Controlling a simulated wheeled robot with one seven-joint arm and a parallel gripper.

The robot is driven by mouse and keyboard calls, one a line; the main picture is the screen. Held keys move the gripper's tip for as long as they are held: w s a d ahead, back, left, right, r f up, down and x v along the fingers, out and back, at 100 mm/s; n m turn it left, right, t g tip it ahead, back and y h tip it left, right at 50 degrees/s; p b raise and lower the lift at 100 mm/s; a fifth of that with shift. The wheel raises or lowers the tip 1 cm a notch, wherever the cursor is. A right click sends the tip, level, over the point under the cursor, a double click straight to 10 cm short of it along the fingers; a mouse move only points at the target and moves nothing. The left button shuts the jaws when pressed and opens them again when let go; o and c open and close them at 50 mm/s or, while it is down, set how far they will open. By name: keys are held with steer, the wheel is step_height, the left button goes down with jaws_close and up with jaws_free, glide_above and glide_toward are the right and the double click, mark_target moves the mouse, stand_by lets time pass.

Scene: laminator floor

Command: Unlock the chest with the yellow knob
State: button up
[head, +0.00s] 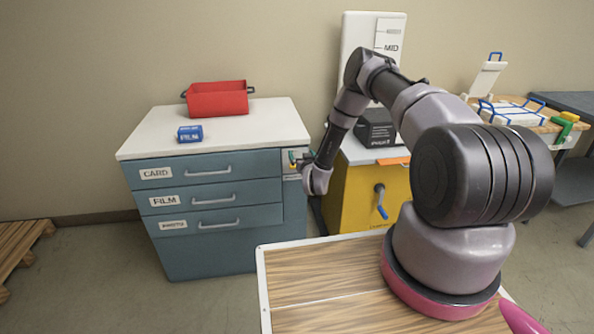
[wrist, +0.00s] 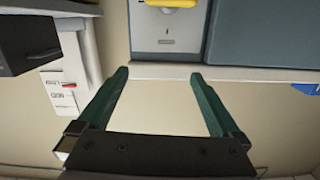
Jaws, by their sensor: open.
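The chest (head: 222,245) is a blue-grey cabinet with a white top and drawers labelled CARD, FILM and PHOTO. Its yellow knob (head: 292,156) sits on a light plate at the upper right of the front. In the wrist view the yellow knob (wrist: 170,3) is cut off by the top edge, on a grey plate (wrist: 166,32) with a small dark mark. My gripper (wrist: 160,74) is open and empty, its green fingers apart, with the chest's white top edge and the wall behind them. The knob lies beyond the fingertips, not between them. In the head view my wrist partly hides the fingers.
A red bin (head: 217,100) and a blue FILM box (head: 190,133) stand on the chest's top. A yellow cabinet (head: 362,200) with a blue-handled crank (head: 381,202) stands close on the right, a black box (head: 376,130) on it. A wooden pallet (head: 20,245) lies at far left.

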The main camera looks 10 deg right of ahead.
steer(key=s+a+f+t, duration=0.1)
steer(key=s+f, duration=0.6)
steer(key=f, duration=0.2)
steer(key=w, duration=1.1)
steer(key=shift+r, duration=0.15)
steer(key=shift+a, duration=0.1)
steer(key=c, duration=1.2)
